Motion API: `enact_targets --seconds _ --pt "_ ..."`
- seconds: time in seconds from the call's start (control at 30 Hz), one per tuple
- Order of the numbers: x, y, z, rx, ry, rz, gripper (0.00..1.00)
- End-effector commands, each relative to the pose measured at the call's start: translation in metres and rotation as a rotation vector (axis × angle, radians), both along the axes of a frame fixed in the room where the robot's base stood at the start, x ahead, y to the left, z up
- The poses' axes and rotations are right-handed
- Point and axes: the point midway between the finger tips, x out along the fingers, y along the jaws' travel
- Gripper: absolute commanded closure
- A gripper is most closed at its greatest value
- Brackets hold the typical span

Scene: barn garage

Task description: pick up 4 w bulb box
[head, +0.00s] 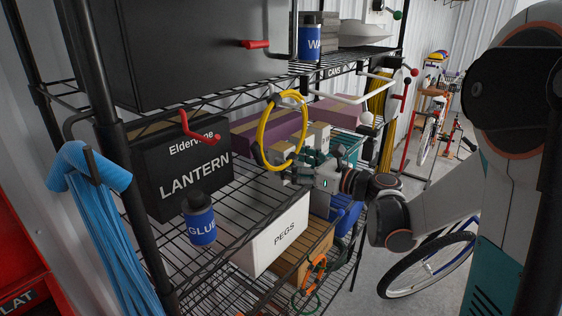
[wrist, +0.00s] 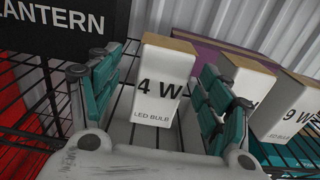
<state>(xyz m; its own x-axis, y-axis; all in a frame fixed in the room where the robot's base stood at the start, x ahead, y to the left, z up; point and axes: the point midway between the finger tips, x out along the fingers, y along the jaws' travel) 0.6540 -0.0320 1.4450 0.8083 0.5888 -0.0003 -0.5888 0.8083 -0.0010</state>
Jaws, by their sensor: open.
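The 4 W bulb box (wrist: 158,90) is a white upright carton with a tan top and the words "LED BULB". It stands on the wire shelf in the middle of the wrist view. My gripper (wrist: 165,76) is open, with one teal finger on each side of the box in the picture; I cannot tell whether either finger touches it. In the head view, my gripper (head: 300,172) reaches in at the shelf's front edge. Small white boxes (head: 319,134) show behind it there, but I cannot tell which is the 4 W one.
A second white box (wrist: 250,80) and a 9 W box (wrist: 292,108) stand close on the right. A black lantern box (head: 190,172) and a glue bottle (head: 200,220) stand to the left. A yellow cable coil (head: 283,125) hangs near my gripper. A pegs box (head: 275,238) is below.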

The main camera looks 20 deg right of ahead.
Motion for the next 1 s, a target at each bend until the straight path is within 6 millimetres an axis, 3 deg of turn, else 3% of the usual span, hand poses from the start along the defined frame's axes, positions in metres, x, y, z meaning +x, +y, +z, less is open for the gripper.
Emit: enact_targets --seconds 0.1,0.47,0.73,1.0 --pt "0.016 0.012 0.001 0.000 0.000 0.002 0.28" --pt "0.035 0.024 0.002 0.000 0.000 0.001 0.28" --pt "0.065 0.046 0.005 0.000 0.000 0.001 0.28" --pt "0.069 0.047 0.004 0.000 0.000 -0.002 0.28"
